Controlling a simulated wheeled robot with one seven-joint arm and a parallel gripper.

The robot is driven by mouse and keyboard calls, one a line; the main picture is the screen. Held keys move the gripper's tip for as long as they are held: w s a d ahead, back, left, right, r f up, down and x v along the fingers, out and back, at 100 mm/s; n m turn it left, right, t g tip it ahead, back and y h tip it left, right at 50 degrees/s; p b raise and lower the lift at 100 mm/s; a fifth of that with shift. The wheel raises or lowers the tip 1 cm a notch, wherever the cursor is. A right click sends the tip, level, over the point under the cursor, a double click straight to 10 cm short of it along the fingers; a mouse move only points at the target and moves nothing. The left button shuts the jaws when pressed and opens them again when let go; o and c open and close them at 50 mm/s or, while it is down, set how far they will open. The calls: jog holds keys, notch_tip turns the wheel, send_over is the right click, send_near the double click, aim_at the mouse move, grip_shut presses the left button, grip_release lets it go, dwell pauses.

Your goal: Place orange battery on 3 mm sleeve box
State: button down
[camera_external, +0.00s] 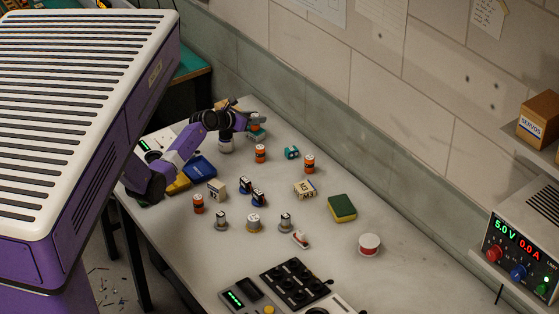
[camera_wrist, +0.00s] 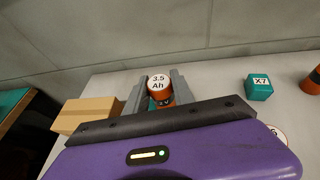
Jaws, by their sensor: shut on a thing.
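My gripper (camera_wrist: 158,90) is shut on an orange battery (camera_wrist: 160,86) with a white top marked "3.5 Ah". The fingers are on either side of it, and its lower part is hidden behind my wrist. In the external view my gripper (camera_external: 255,122) is at the far end of the bench. Two small pale boxes stand mid-bench: one at the left (camera_external: 217,189) and one further right (camera_external: 305,189). Their labels are too small to read, so I cannot tell which is the 3 mm sleeve box. My gripper is apart from both.
Other orange batteries (camera_external: 260,153) (camera_external: 309,164) (camera_external: 198,204) stand on the bench. A teal block marked X7 (camera_wrist: 259,88), a cardboard box (camera_wrist: 85,115), a green-yellow sponge (camera_external: 342,208) and a red-white spool (camera_external: 369,245) are also there. The right rear surface is clear.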

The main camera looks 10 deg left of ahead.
jog(key=c, duration=1.1)
grip_release()
jog(key=shift+f, duration=0.1)
jog(key=shift+s+a+r, duration=0.3)
jog(key=shift+s+r, duration=0.05)
jog(key=shift+r, duration=0.05)
jog(key=v, duration=1.1)
jog(key=shift+f, duration=0.15)
